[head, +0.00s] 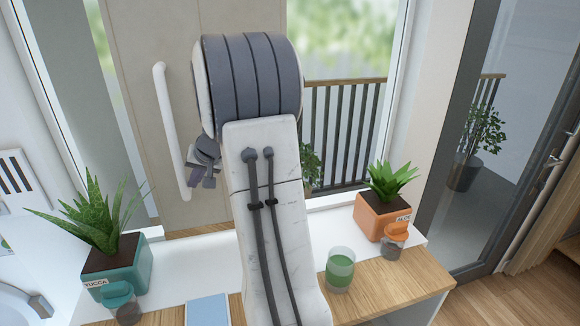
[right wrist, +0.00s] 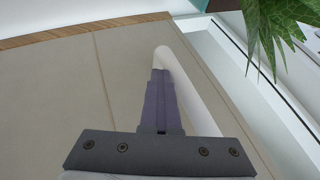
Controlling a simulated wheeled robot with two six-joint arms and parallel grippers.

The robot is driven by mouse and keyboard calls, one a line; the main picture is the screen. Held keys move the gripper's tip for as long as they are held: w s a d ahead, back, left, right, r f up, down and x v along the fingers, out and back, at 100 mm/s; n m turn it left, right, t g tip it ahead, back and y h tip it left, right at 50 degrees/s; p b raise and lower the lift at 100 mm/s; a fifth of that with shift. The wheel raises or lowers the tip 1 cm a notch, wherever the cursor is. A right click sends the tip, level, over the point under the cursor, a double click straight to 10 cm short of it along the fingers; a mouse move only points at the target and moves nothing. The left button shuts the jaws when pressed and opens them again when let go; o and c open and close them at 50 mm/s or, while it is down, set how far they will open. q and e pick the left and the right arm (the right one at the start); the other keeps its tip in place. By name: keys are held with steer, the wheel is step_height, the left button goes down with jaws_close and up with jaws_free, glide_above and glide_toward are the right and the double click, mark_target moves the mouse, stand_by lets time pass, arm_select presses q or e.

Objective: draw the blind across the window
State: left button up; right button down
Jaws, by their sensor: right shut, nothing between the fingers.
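The blind (head: 140,40) is a beige panel hanging over the left and middle part of the window (head: 345,45). A white upright bar handle (head: 168,120) runs down its face. My right gripper (head: 196,164) is shut and empty, low beside the handle on its right in the head view. In the right wrist view the shut fingers (right wrist: 160,85) lie alongside the handle (right wrist: 196,100), against the beige blind (right wrist: 60,100). I cannot tell whether they touch it. My right arm hides part of the blind and window. My left gripper is not in view.
A teal yucca pot (head: 122,262) stands on the sill at left, an orange aloe pot (head: 378,217) at right.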

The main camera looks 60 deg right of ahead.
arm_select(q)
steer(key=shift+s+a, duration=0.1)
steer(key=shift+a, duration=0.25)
arm_select(e)
steer(key=shift+w+a, duration=0.35)
steer(key=shift+a, duration=0.1)
steer(key=shift+a, duration=0.1)
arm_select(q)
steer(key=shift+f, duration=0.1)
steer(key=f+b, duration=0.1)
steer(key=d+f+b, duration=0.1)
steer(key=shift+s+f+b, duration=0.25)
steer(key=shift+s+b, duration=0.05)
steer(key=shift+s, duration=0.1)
arm_select(e)
steer(key=s+d+r, duration=0.3)
steer(key=s+r, duration=0.5)
steer(key=s, duration=0.1)
steer(key=shift+s, duration=0.2)
